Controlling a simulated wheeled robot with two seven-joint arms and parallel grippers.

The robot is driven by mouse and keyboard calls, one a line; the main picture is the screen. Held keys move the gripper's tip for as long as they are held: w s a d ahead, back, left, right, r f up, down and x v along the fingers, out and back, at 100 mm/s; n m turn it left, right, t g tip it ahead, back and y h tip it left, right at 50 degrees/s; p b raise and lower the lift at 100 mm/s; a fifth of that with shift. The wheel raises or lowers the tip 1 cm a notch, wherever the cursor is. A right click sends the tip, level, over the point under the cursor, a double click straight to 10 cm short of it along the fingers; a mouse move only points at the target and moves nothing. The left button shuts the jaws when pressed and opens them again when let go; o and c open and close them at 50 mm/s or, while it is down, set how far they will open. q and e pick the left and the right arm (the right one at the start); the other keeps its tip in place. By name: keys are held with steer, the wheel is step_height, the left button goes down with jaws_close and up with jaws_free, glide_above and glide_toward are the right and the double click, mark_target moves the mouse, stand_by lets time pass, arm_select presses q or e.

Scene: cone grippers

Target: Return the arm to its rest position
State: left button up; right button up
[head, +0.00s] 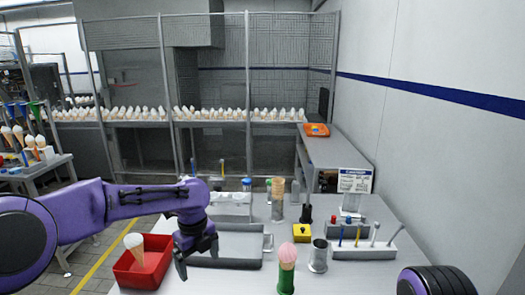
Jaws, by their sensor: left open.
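My left arm (120,203) is purple and reaches in from the left over the table. My left gripper (198,258) points down, open and empty, over the left end of a grey tray (240,246), just right of a red bin (142,276). An ice cream cone (135,246) with a white top stands in the red bin. A cone with a pink top (288,254) stands upright in a green holder (286,280), apart from the gripper. Of my right arm only a dark rounded part (436,281) shows at the lower right; its gripper is out of view.
A sign (355,181) stands at the back right. The table's front right is mostly bare.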

arm_select(q)
steer(key=w+d+f+n+t+h, duration=0.3)
steer(key=d+f+n+t, duration=0.15)
steer(key=n, duration=0.75)
steer(key=s+a+f+n+t+b, duration=0.1)
steer(key=s+f+n, duration=0.1)
steer(key=f+n, duration=0.35)
steer(key=s+a+f+n+t+b, duration=0.1)
steer(key=s+f+n+t, duration=0.15)
steer(key=f+n, duration=0.35)
steer(key=s+a+f+n+g+y+b, duration=0.1)
steer(key=s+a+f, duration=0.4)
steer(key=s, duration=0.7)
steer(key=s+a+f+n+g+y+b, duration=0.1)
steer(key=s+a+f+n+g+y, duration=0.1)
steer(key=s+a+f+n, duration=0.3)
steer(key=s+a+f+n+g+y+b, duration=0.1)
steer(key=s+a+f+n+y, duration=0.2)
steer(key=s, duration=1.6)
steer(key=a+f, duration=0.3)
steer(key=f, duration=0.3)
steer(key=shift+f+g+b, duration=0.2)
steer(key=shift+g+b, duration=0.1)
steer(key=shift+g, duration=0.1)
arm_select(e)
steer(key=f, duration=0.5)
steer(key=shift+s+f, duration=0.3)
steer(key=shift+s, duration=0.05)
